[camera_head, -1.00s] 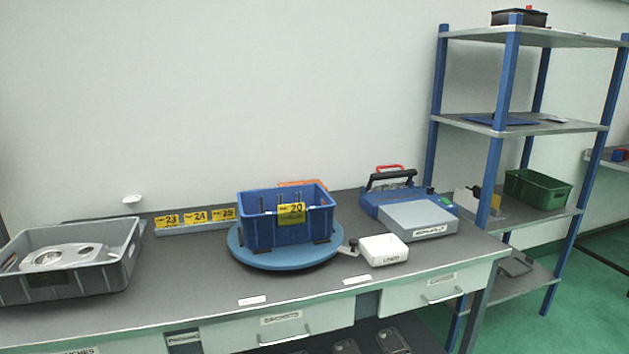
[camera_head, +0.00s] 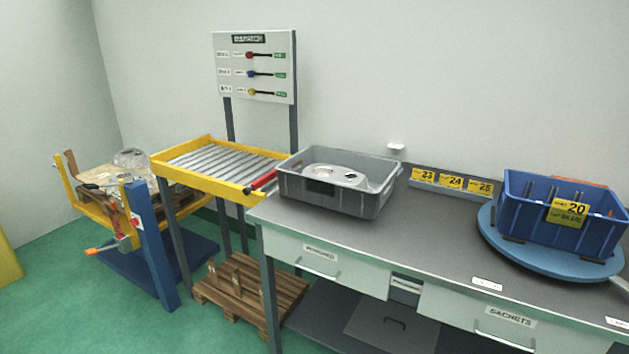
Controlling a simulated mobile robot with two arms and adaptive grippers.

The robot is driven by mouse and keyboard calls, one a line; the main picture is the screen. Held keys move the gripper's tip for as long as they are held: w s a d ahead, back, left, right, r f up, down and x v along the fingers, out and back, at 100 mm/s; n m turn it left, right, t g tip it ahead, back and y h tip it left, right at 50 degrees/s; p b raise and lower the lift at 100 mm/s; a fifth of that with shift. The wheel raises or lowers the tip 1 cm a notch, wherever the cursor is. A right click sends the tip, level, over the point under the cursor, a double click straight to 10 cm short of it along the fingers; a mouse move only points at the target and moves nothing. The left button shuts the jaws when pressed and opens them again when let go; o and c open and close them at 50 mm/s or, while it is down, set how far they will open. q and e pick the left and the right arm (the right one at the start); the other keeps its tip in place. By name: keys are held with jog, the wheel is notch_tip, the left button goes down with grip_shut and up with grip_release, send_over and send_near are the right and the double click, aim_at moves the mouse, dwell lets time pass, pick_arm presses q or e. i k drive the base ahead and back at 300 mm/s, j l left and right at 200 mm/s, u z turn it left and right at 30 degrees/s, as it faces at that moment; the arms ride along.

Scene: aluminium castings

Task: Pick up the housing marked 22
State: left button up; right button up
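No number 22 can be read on any casting in view. A silvery aluminium housing (camera_head: 343,175) with round openings lies in a grey tray (camera_head: 335,202) at the left end of the workbench. Its marking is not visible, and the tray wall hides its lower part. Another shiny casting (camera_head: 131,158) sits at the far left on a yellow-railed stand, too small to read. Neither my left nor my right gripper shows.
A blue crate (camera_head: 516,188) with a yellow "20" tag stands on a round blue turntable (camera_head: 491,237) at right. Yellow tags 23, 24 and 25 (camera_head: 454,183) line the wall. A roller conveyor (camera_head: 222,160) adjoins the workbench (camera_head: 420,245). A wooden pallet (camera_head: 290,290) lies below. Green floor is free front left.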

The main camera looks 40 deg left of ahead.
aim_at(324, 171)
jog(key=u, duration=0.95)
jog(key=i, duration=0.1)
